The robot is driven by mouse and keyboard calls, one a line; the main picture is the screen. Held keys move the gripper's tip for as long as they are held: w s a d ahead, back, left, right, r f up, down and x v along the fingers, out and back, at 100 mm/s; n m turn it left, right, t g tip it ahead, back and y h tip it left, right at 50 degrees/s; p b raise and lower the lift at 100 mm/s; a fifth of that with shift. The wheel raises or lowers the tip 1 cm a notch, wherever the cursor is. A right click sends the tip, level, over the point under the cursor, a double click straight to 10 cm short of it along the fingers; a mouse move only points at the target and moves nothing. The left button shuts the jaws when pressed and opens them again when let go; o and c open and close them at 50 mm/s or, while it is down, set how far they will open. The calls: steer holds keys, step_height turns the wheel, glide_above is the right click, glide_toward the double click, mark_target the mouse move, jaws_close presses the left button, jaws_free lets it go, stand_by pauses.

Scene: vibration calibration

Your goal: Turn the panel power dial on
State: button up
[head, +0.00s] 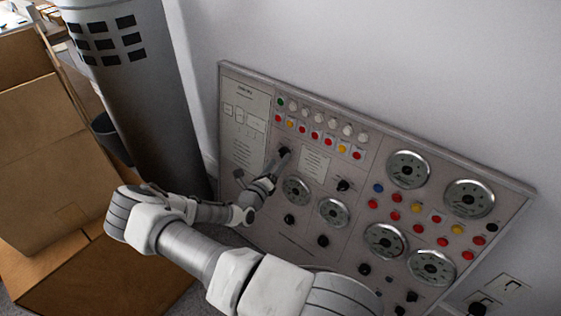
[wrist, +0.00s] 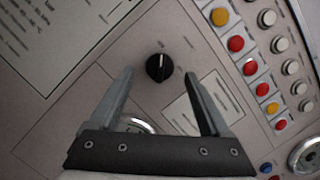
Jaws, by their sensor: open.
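The control panel (head: 262,215) leans against the wall, with buttons, gauges and several black dials. A black dial with a white pointer line (wrist: 159,67) shows in the wrist view, just beyond and between my open fingers. It seems to be the dial (head: 284,151) at the arm's tip in the head view. My gripper (wrist: 159,82) is open and empty, one finger on each side of the dial in the picture. I see no contact. The label by the dial is too small to read. In the head view my gripper (head: 278,165) is small and partly hidden by my arm.
Red and yellow buttons (wrist: 249,68) and pale buttons run to the right of the dial. A gauge (wrist: 135,126) is partly hidden behind my gripper. A grey cylinder (head: 140,90) and cardboard boxes (head: 45,150) stand left of the panel.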

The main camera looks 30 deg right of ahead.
mark_target(283, 154)
steer(key=shift+x, duration=1.1)
jaws_close()
